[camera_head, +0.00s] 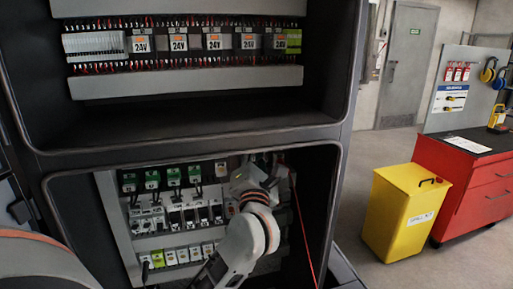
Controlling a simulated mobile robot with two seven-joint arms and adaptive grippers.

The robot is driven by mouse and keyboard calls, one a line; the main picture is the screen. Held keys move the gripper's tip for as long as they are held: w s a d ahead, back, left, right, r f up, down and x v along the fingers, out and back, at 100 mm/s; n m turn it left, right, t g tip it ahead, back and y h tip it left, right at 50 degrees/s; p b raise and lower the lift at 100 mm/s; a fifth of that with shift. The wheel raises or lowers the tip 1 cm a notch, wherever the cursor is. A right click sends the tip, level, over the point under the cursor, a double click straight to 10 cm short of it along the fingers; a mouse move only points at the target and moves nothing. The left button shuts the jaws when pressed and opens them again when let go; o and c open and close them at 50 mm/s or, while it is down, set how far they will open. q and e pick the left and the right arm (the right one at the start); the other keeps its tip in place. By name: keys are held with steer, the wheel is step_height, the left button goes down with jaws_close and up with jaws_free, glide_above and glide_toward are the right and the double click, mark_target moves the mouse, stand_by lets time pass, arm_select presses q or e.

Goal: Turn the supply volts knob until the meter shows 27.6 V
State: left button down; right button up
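A lower cabinet bay (120,225) holds rows of electrical parts. An arm slants up into this bay from the lower left, with a white link and an orange ring; I take it for my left arm. Its grey end, taken as my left gripper (243,177), is at the upper right of the parts. Its fingers are too small and covered to tell open from shut, or whether they touch anything. My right gripper is not in view. I cannot make out the supply volts knob or a meter reading; the arm hides part of the bay.
An upper bay (190,120) has a row of 24V-labelled modules (179,43) above a grey duct. The bay's dark frame surrounds the arm. A yellow bin (395,225) and a red tool cabinet (470,190) stand at the right, with open floor behind.

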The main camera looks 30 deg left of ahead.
arm_select(q)
steer(key=shift+s+a+r+m+g+h, duration=0.15)
steer(key=shift+m+g+h, duration=0.35)
steer(key=shift+m, duration=1.35)
steer(key=shift+w+d+r+m+g+h, duration=0.2)
steer(key=shift+m+h, duration=0.45)
steer(key=shift+m, duration=1.25)
steer(key=shift+s+a+r+m+g+h, duration=0.2)
steer(key=shift+m+g+h, duration=0.35)
steer(key=shift+m, duration=1.3)
